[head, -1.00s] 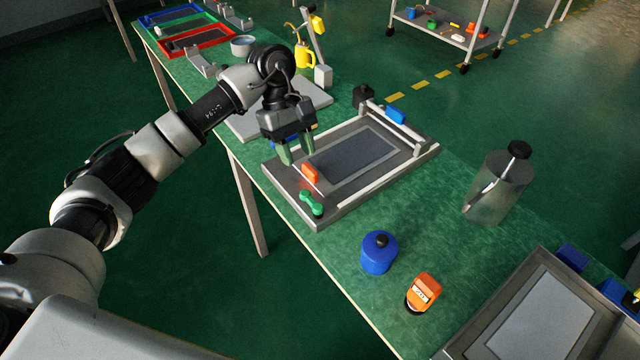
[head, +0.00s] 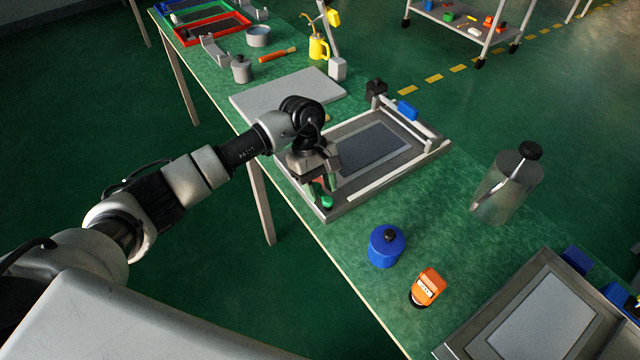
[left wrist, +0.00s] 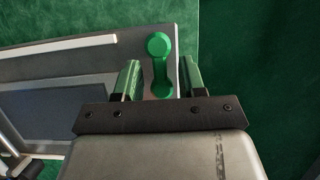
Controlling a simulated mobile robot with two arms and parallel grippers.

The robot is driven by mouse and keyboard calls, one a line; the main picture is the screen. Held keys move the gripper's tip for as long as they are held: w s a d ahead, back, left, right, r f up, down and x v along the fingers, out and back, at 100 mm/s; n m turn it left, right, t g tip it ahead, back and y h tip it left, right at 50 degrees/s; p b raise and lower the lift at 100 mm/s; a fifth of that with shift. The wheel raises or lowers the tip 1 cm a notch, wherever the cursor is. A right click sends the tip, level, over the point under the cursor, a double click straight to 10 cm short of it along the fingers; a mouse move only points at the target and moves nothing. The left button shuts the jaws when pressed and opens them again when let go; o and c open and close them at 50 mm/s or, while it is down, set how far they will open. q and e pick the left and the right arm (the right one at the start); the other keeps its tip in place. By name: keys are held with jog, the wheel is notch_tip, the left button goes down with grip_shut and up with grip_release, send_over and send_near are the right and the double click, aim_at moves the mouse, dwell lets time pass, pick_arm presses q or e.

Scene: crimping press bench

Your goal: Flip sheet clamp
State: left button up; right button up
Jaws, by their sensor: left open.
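A green dumbbell-shaped lever (left wrist: 159,62), which looks like the sheet clamp, lies on the near corner of the grey frame board. In the head view only its rounded end (head: 327,202) shows clearly, as my gripper covers the rest. My left gripper (head: 318,188) is over that corner, pointing down. In the left wrist view its open green fingers (left wrist: 160,80) stand on either side of the lever, with a gap on both sides. I cannot tell how far above the board the fingertips are. The board (head: 362,199) carries a grey screen panel (head: 375,150). My right gripper is not in view.
A blue block (head: 407,110) sits at the board's far side. A blue lidded pot (head: 386,246), an orange tool (head: 428,287) and a metal can (head: 507,188) stand nearby on the green bench. Another framed tray (head: 548,316) is at the lower right.

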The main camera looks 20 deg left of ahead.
pick_arm(q)
grip_shut()
